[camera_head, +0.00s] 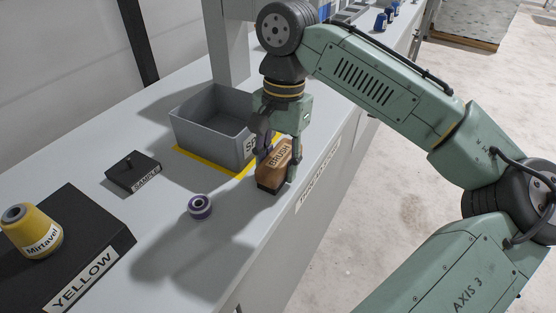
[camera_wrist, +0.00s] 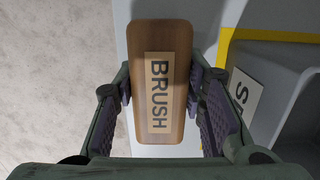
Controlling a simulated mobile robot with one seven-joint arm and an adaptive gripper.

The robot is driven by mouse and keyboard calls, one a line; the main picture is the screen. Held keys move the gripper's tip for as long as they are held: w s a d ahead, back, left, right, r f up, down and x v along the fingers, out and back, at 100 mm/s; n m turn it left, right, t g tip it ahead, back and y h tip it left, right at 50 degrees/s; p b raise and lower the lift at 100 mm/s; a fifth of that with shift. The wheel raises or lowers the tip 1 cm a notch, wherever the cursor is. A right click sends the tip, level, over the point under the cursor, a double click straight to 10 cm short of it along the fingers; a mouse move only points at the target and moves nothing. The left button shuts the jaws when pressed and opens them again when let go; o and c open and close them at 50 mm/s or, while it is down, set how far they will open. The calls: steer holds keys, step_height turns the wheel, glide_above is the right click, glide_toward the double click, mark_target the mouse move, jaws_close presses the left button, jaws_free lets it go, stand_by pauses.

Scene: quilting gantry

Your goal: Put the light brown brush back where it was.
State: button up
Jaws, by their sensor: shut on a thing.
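The light brown brush (camera_head: 279,163) has a wooden top labelled BRUSH and a dark underside. It is near the table's front edge, beside the grey bin. My gripper (camera_head: 274,166) points down and is shut on the brush, with a finger on each long side. In the wrist view the brush (camera_wrist: 160,60) lies lengthwise between the two fingers of my gripper (camera_wrist: 163,108). Whether the brush's underside touches the table or hangs just above it, I cannot tell.
A grey bin (camera_head: 190,125) stands on yellow tape left of my gripper. A purple-and-white spool (camera_head: 200,207), a black SAMPLE block (camera_head: 133,173) and a black YELLOW stand (camera_head: 100,245) with a yellow cone (camera_head: 32,232) are further left. The table's front edge is close.

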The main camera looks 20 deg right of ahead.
mark_target(282, 152)
steer(key=shift+f, duration=0.15)
steer(key=o, duration=1.1)
step_height(282, 152, up, 12)
steer(key=w+d, duration=0.1)
